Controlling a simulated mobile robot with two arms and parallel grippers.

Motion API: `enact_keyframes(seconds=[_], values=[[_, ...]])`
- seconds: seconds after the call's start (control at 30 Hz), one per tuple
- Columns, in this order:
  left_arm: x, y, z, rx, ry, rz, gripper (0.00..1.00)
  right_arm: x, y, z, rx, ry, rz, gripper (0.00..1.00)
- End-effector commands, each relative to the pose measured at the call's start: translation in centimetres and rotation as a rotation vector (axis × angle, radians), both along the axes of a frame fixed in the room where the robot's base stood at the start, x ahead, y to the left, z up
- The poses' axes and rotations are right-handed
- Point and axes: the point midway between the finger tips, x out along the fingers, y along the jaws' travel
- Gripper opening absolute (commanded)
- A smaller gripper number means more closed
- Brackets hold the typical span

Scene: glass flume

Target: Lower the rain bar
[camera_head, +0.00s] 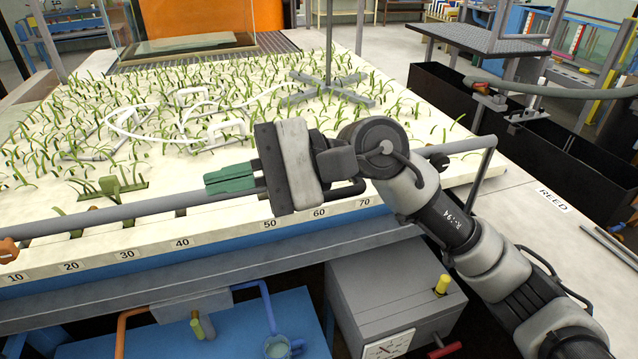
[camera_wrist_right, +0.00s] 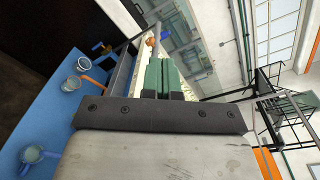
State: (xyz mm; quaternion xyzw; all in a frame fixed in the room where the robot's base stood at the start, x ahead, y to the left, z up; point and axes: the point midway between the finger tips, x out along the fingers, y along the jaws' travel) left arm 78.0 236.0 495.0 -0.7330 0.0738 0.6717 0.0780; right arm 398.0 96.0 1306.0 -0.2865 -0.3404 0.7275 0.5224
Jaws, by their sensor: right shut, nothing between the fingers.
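A long grey bar (camera_head: 130,211) runs along the front edge of the planted bed (camera_head: 110,243), above its numbered scale. It looks like the rain bar, but I cannot be sure. Its right end bends down beside the bed, and my right gripper hides part of its middle. My right gripper (camera_head: 209,181) has green fingers that are shut and empty, pointing left just above or beside the bar. I cannot tell whether they touch it. The right wrist view shows the green fingers (camera_wrist_right: 165,76) together. My left gripper is in neither view.
An orange fitting (camera_head: 8,250) sits at the bar's left end. White hoops and a grey cross-shaped stand (camera_head: 327,88) stand among the grass. Below the bed are a grey box (camera_head: 395,290) and a blue surface (camera_head: 170,340) with a cup. A black trough (camera_head: 545,150) lies right.

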Motion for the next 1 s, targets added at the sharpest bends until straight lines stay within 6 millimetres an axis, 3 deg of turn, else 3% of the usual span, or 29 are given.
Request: enact_keyframes(seconds=[0.1, 0.2, 0.33, 0.5, 0.63, 0.77, 1.0], values=[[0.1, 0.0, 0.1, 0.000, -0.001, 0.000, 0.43, 1.3, -0.7, -1.5, -0.319, -0.465, 0.062, 0.00], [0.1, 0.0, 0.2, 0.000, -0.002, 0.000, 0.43, 3.6, -2.9, -1.9, -0.605, -0.786, 0.124, 0.00], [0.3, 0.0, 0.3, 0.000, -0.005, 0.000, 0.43, 6.5, -6.8, -0.5, -0.937, -1.056, 0.194, 0.00], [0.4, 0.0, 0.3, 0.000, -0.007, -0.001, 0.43, 8.3, -10.4, 1.8, -1.199, -1.194, 0.250, 0.00], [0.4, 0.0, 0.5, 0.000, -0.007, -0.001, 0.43, 8.8, -11.1, 2.0, -1.256, -1.212, 0.265, 0.00], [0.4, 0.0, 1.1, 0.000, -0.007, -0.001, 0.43, 9.2, -10.9, 0.7, -1.254, -1.210, 0.268, 0.00], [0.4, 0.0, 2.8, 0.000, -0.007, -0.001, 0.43, 10.9, -10.4, -3.9, -1.251, -1.206, 0.268, 0.00]])
